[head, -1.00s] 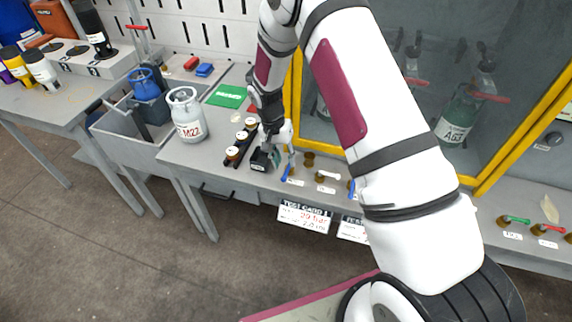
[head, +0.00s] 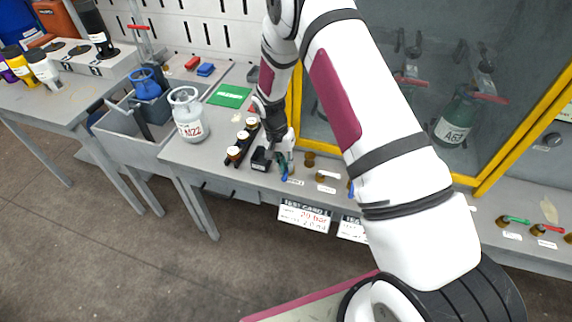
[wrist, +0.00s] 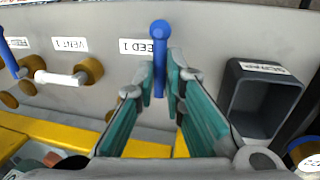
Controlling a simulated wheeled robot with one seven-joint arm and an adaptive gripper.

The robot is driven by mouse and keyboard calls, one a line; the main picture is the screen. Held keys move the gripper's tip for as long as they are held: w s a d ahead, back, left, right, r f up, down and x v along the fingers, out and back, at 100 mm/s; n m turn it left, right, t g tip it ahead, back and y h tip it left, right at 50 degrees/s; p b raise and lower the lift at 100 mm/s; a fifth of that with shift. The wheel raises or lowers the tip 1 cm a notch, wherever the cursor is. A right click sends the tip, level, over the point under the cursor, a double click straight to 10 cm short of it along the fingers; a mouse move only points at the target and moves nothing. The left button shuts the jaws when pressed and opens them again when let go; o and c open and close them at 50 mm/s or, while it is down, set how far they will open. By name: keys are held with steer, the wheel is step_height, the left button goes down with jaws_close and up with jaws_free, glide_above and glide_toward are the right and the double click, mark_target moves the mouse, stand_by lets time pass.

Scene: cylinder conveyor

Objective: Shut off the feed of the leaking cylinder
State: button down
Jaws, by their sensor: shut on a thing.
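My gripper (wrist: 160,88) has its teal fingers closed around the blue lever (wrist: 160,45) of the valve labelled FEED 1 (wrist: 137,46). The lever stands upright in the wrist view, its round top above the fingertips. In the head view my gripper (head: 284,166) is at the bench's front edge, largely covering this lever. A green cylinder (head: 453,128) with a white label stands behind the cabinet glass on the right. My arm hides much of the cabinet. I cannot tell which cylinder leaks.
Left of FEED 1 are the white VENT 1 lever (wrist: 58,78) and another blue lever (wrist: 8,52). A dark open box (wrist: 262,98) is close on the right. A grey-white cylinder (head: 188,116) stands on the bench. The yellow cabinet frame (head: 296,95) is close by.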

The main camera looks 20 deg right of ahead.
steer(key=n, duration=0.3)
steer(key=d+n, duration=0.1)
steer(key=shift+s+n+t, duration=0.3)
steer(key=shift+s+t, duration=0.1)
steer(key=n, duration=0.3)
steer(key=d+n+t, duration=0.1)
steer(key=n, duration=0.2)
steer(key=shift+d, duration=0.2)
steer(key=n, duration=0.3)
steer(key=shift+w+d+n+t, duration=0.1)
steer(key=shift+d+n+t, duration=0.2)
steer(key=shift+d+n, duration=0.1)
steer(key=shift+w+d+n+t, duration=0.1)
steer(key=shift+d+n+t, duration=0.05)
steer(key=shift+n, duration=0.75)
steer(key=shift+w+d+n+t, duration=0.1)
steer(key=shift+d+n+t, duration=0.05)
steer(key=shift+n, duration=0.75)
steer(key=shift+y, duration=0.3)
steer(key=c, duration=1.7)
jaws_free()
steer(key=shift+o, duration=0.2)
